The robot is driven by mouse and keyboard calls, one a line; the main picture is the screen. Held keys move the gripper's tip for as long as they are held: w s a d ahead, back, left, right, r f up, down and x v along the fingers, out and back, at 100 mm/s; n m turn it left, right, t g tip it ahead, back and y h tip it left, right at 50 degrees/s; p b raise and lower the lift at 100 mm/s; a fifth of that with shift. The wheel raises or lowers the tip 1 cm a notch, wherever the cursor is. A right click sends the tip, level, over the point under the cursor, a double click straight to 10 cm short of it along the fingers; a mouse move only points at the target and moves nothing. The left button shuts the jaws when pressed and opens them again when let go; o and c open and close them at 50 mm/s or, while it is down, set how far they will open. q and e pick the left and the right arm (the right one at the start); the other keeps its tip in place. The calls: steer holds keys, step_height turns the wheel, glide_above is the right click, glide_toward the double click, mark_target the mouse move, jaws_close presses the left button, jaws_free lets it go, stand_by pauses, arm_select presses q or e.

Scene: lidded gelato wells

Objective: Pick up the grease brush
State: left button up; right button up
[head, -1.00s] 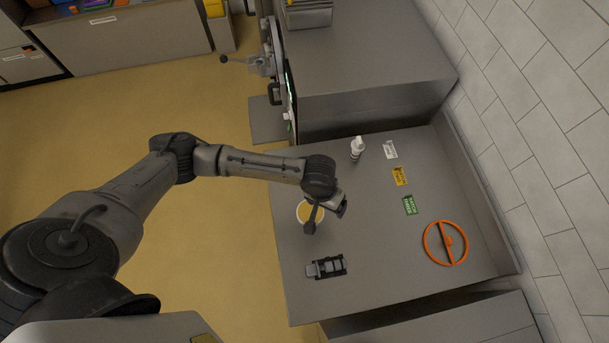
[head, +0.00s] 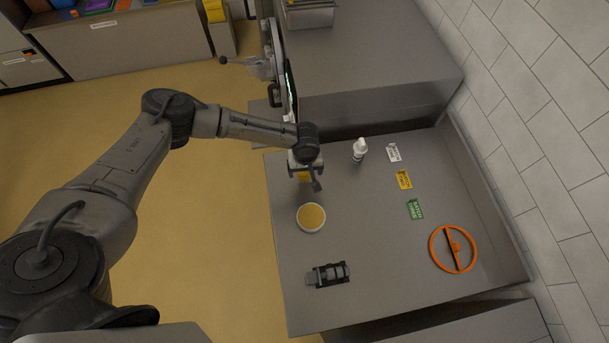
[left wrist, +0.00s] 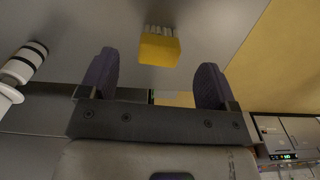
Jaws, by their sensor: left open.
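The grease brush shows in the left wrist view as a yellow block with pale bristles (left wrist: 160,50), lying on the grey counter just beyond the fingertips. In the head view a yellow patch of it (head: 303,177) shows beside my left gripper (head: 306,168), which partly hides it. My left gripper also shows in the left wrist view (left wrist: 157,76). Its two dark fingers are apart with nothing between them, and the brush lies roughly centred ahead of them. My right gripper is in neither view.
A raised steel block (head: 370,100) borders the far side.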

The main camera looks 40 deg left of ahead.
mark_target(305, 175)
arm_select(q)
steer(key=shift+w+a+f, duration=0.1)
steer(key=shift+f, duration=1.55)
steer(key=shift+a+f, duration=0.1)
steer(key=shift+f, duration=1.55)
steer(key=c, duration=1)
steer(key=shift+r, duration=0.1)
steer(key=shift+r, duration=0.45)
steer(key=r, duration=0.2)
steer(key=d+r, duration=0.1)
steer(key=shift+w+d+r, duration=0.1)
steer(key=shift+d+r, duration=0.05)
steer(key=shift+r, duration=0.2)
steer(key=d+r, duration=0.2)
steer(key=d, duration=0.1)
steer(key=w+d+r, duration=0.1)
steer(key=d+r, duration=0.1)
steer(key=d, duration=0.1)
steer(key=w+d+r+b, duration=0.1)
steer(key=d+r, duration=0.1)
steer(key=d, duration=0.2)
steer(key=shift+d+r, duration=0.1)
steer(key=shift+r, duration=0.05)
